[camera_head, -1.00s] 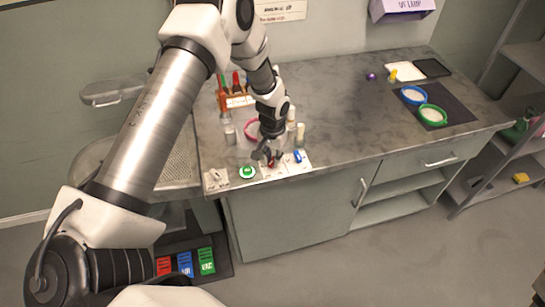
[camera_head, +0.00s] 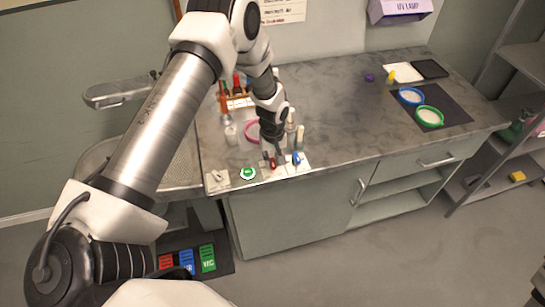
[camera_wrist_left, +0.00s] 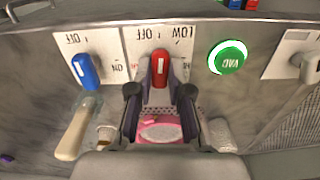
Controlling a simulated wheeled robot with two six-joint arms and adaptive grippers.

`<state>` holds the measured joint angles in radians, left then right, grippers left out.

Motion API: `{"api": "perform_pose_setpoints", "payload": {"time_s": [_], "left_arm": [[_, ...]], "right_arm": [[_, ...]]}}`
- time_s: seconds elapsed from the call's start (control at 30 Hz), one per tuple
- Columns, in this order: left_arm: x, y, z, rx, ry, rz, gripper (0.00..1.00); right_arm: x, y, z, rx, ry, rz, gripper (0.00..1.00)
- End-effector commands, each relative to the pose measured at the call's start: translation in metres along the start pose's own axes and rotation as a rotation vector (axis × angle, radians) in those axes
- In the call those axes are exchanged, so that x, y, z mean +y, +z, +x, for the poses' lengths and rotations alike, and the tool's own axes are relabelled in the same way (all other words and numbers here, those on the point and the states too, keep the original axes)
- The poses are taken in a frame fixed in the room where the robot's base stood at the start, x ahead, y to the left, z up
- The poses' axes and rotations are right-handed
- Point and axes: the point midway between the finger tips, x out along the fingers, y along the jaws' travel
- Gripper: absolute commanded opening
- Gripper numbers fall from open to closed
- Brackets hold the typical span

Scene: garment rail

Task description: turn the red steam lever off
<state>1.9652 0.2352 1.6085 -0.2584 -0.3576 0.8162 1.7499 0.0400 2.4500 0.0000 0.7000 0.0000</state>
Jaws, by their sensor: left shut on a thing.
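The red steam lever (camera_wrist_left: 160,66) sits on a white panel at the bench's front edge, marked OFF and LOW in upside-down print in the left wrist view. The lever also shows in the head view (camera_head: 273,163). My left gripper (camera_wrist_left: 160,92) has one finger on each side of the lever's near end and is shut on it. In the head view the gripper (camera_head: 271,152) points down at the panel. Which mark the lever lines up with is hard to tell. My right gripper is not in view.
A pale lever (camera_wrist_left: 309,66) lies further right. The bench's middle (camera_head: 350,110) is clear.

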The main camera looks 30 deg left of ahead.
Motion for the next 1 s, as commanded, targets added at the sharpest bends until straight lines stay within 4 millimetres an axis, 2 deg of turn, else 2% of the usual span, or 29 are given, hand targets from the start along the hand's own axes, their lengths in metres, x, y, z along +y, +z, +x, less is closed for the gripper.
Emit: {"api": "perform_pose_setpoints", "payload": {"time_s": [0.27, 0.67, 0.7, 0.77, 1.0], "left_arm": [[-0.0003, 0.0003, 0.0004, -0.001, -0.001, -0.080, 0.00], [-0.0004, 0.0004, 0.0010, -0.001, -0.001, -0.090, 0.00], [-0.0003, 0.0003, 0.0010, -0.001, -0.001, -0.090, 0.22], [-0.0004, 0.0004, 0.0010, -0.001, -0.001, -0.090, 0.43], [-0.0002, 0.0002, 0.0004, 0.000, 0.000, -0.089, 0.44]], "right_arm": [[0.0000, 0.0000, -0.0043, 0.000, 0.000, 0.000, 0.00], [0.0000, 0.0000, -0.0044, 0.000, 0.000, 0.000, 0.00], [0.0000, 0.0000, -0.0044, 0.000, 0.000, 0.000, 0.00], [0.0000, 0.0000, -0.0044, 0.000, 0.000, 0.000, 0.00], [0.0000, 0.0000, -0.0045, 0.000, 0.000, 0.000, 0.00]]}}
